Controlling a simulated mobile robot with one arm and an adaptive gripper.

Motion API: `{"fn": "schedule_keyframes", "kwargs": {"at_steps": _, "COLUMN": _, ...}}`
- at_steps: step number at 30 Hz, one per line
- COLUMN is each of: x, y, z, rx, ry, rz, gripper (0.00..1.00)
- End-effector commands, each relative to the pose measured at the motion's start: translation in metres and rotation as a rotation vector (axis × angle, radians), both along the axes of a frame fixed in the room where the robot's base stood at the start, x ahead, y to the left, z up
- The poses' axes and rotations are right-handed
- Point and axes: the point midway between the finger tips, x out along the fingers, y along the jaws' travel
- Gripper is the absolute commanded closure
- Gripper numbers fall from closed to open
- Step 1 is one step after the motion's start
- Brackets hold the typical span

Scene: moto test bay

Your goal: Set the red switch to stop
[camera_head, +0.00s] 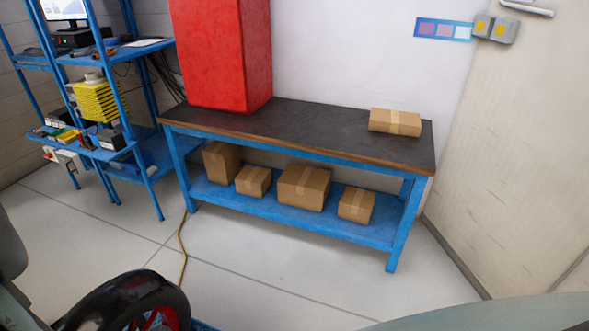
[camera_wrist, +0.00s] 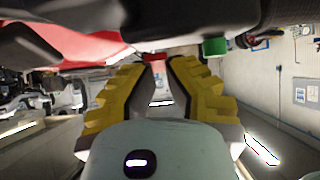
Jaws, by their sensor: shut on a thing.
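In the wrist view my gripper (camera_wrist: 155,62) has two stepped yellow fingers with dark inner pads. Their tips come close together around a small red piece, the red switch (camera_wrist: 155,58), and are shut on it. The switch sits under a dark, blurred shape that looks like a handlebar part. Most of it is hidden by the fingertips, and its setting or any stop mark cannot be read. A green block (camera_wrist: 214,47) is just right of the switch, apart from the fingers. Neither the gripper nor the switch shows in the head view.
A red surface (camera_wrist: 85,50) lies close left of the fingers. A blue workbench (camera_head: 330,131) with boxes and a blue shelf rack (camera_head: 138,160) stand beyond. The floor before the bench is mostly clear.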

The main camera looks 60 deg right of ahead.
Motion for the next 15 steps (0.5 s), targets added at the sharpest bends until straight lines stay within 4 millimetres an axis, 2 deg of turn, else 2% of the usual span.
{"fn": "schedule_keyframes", "kwargs": {"at_steps": 3, "x": 0.0021, "y": -0.0015, "z": -0.0045, "rx": -0.012, "ry": 0.004, "rz": -0.010, "gripper": 1.00}}
{"fn": "schedule_keyframes", "kwargs": {"at_steps": 4, "x": 0.0021, "y": -0.0014, "z": -0.0045, "rx": -0.012, "ry": 0.004, "rz": -0.010, "gripper": 0.84}}
{"fn": "schedule_keyframes", "kwargs": {"at_steps": 9, "x": 0.0015, "y": -0.0010, "z": -0.0031, "rx": -0.009, "ry": 0.003, "rz": -0.007, "gripper": 0.68}}
{"fn": "schedule_keyframes", "kwargs": {"at_steps": 15, "x": 0.0010, "y": -0.0005, "z": -0.0018, "rx": -0.005, "ry": 0.001, "rz": -0.004, "gripper": 0.68}}
